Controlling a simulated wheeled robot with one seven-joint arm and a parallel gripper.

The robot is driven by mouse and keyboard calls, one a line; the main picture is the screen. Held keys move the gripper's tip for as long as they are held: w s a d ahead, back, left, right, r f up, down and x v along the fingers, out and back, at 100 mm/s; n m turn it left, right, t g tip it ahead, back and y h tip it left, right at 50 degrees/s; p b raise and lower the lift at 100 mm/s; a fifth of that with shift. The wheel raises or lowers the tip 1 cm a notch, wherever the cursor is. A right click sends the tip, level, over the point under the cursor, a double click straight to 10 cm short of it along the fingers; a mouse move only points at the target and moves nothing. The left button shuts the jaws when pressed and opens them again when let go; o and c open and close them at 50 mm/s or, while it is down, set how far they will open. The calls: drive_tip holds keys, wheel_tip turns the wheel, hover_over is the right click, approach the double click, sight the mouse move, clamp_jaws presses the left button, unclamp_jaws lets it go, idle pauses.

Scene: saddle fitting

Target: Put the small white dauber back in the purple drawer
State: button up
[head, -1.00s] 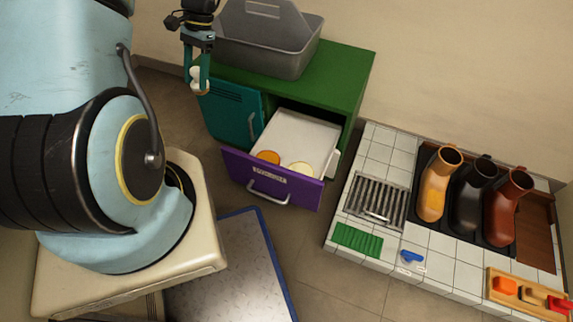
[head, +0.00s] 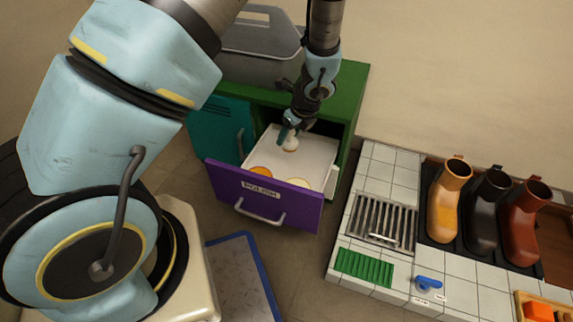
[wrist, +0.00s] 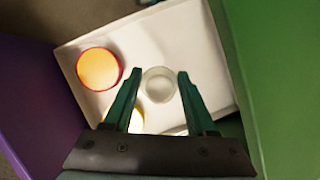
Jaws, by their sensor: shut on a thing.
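The purple drawer (head: 265,193) is pulled out of the green cabinet, with its white inside (head: 312,155) showing. My gripper (head: 287,136) is over the back part of the open drawer, fingers pointing down. It is shut on the small white dauber (head: 291,144). In the wrist view the dauber (wrist: 158,84) shows as a pale round shape between the green fingertips (wrist: 158,82), with the white drawer floor behind it. I cannot tell whether the dauber touches the floor.
An orange tin (wrist: 98,68) and a pale-yellow tin (head: 298,182) lie near the drawer's front. The green cabinet (head: 354,95) closes in on the right, the teal door (head: 215,128) on the left. A grey caddy (head: 258,45) stands on top. Tiled bench (head: 395,160) with boots is right.

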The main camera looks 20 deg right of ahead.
wheel_tip(320, 180, down, 7)
drive_tip(key=b, duration=0.2)
drive_tip(key=shift+f+b, duration=0.2)
drive_tip(key=shift+b, duration=0.1)
drive_tip(key=shift+f, duration=0.2)
drive_tip(key=o, duration=1.2)
drive_tip(key=shift+r, duration=0.1)
drive_tip(key=p+v, duration=0.5)
drive_tip(key=v, duration=0.7)
drive_tip(key=shift+r, duration=0.15)
